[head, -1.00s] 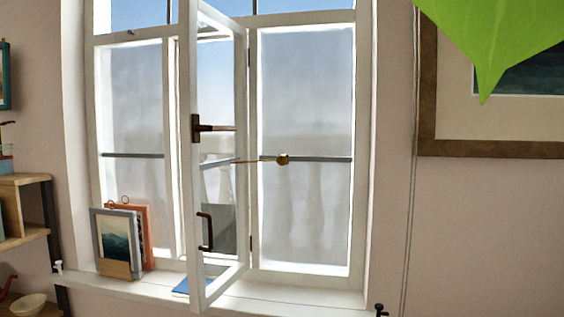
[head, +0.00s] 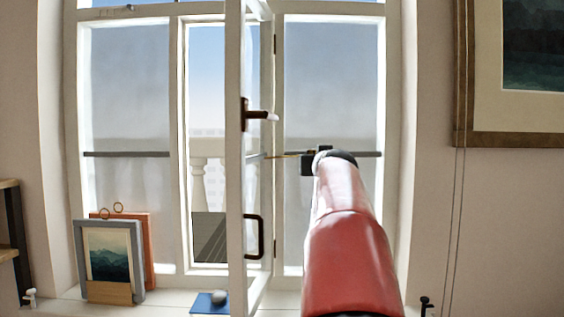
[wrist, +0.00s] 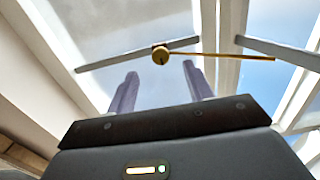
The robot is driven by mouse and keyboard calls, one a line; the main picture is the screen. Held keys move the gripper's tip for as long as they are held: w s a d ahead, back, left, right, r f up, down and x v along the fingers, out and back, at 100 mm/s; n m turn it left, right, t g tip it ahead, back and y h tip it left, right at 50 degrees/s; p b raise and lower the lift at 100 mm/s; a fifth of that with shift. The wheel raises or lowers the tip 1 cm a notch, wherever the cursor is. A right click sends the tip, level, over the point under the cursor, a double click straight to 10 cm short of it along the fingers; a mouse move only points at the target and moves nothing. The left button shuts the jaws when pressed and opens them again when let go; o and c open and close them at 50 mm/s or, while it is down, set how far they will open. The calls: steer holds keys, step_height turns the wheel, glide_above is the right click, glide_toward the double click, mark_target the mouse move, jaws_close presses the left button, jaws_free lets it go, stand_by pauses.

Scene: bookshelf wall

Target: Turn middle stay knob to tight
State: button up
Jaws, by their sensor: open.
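The brass stay knob (wrist: 160,55) is small and round. In the wrist view it sits on a grey bar, just beyond my fingertips and roughly centred between them. A thin brass stay rod (wrist: 215,56) runs right from it; the rod also shows in the head view (head: 286,155), reaching toward the open casement (head: 236,190). My gripper (wrist: 160,69) is open with nothing between its fingers. In the head view my arm and gripper (head: 308,161) hide the knob. I cannot tell how tight the knob is.
The casement stands open just left of my arm, with a brown latch handle (head: 259,115) and a dark pull handle (head: 259,236). Picture frames (head: 110,255) and a blue book (head: 209,303) are on the sill. A framed picture (head: 462,110) hangs at right.

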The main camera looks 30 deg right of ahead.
steer(key=r+p+x, duration=0.1)
steer(key=p+x, duration=0.1)
steer(key=x, duration=0.6)
steer(key=shift+r, duration=0.15)
steer(key=shift+w+d, duration=0.15)
steer(key=shift+c, duration=0.4)
steer(key=c, duration=0.9)
